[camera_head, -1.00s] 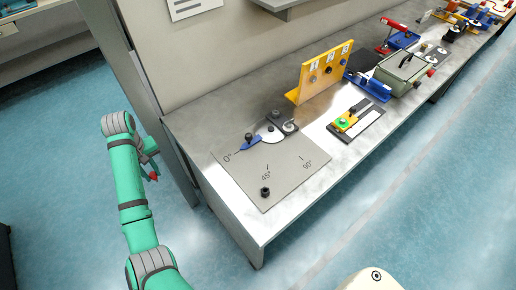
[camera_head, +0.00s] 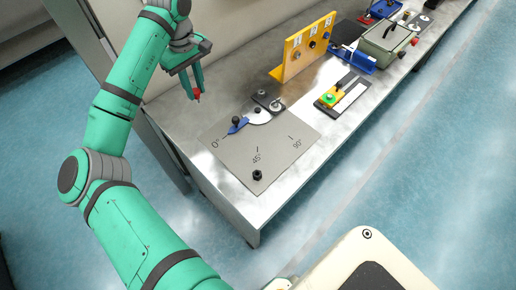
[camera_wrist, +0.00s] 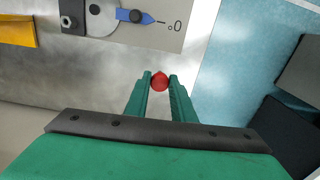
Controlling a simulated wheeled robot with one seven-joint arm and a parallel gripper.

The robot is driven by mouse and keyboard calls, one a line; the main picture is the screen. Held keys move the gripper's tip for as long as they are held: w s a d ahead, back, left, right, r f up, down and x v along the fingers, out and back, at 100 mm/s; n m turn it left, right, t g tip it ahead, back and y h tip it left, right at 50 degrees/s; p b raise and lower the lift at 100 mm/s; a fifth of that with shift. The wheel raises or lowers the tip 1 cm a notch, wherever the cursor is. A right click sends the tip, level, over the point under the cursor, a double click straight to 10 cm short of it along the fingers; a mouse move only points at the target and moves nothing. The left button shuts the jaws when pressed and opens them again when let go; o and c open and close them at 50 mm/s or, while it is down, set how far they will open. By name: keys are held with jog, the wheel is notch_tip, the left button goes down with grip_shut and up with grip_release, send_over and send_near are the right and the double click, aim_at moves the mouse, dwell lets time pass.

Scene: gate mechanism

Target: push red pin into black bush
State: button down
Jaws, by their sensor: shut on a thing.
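My gripper (camera_head: 194,90) is shut on the red pin (camera_head: 197,96), which shows as a small red tip between the fingers. In the wrist view the red pin (camera_wrist: 159,83) sits between the two green fingertips, its upper part in view. The gripper and pin are raised above the bench, up and left of the plate and well apart from the bush.
A blue pointer (camera_head: 238,125) with a round white disc (camera_head: 258,116) is at the plate's 0° mark. A yellow upright bracket (camera_head: 305,48) stands behind it. A black-framed slider with a green knob (camera_head: 327,99) lies to the right. The front of the bench is mostly clear.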

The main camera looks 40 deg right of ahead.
jog(key=s+d+r, duration=0.1)
jog(key=s+d, duration=0.4)
jog(key=s, duration=0.7)
jog(key=s+a+f+n, duration=0.1)
jog(key=s+a+f, duration=0.1)
jog(key=s+f, duration=0.2)
jog(key=s+a+f+n, duration=0.1)
jog(key=s+f, duration=0.3)
jog(key=s, duration=0.7)
jog(key=shift+s+a+n, duration=0.15)
jog(key=shift+a+n, duration=0.15)
jog(key=shift+a, duration=0.15)
jog(key=shift+f, duration=0.15)
jog(key=shift+s+f, duration=0.1)
jog(key=shift+f, duration=0.5)
jog(key=shift+d+f, duration=0.1)
jog(key=shift+f, duration=0.05)
jog(key=shift+f, duration=0.15)
jog(key=shift+s, duration=0.15)
jog(key=shift+f, duration=1.2)
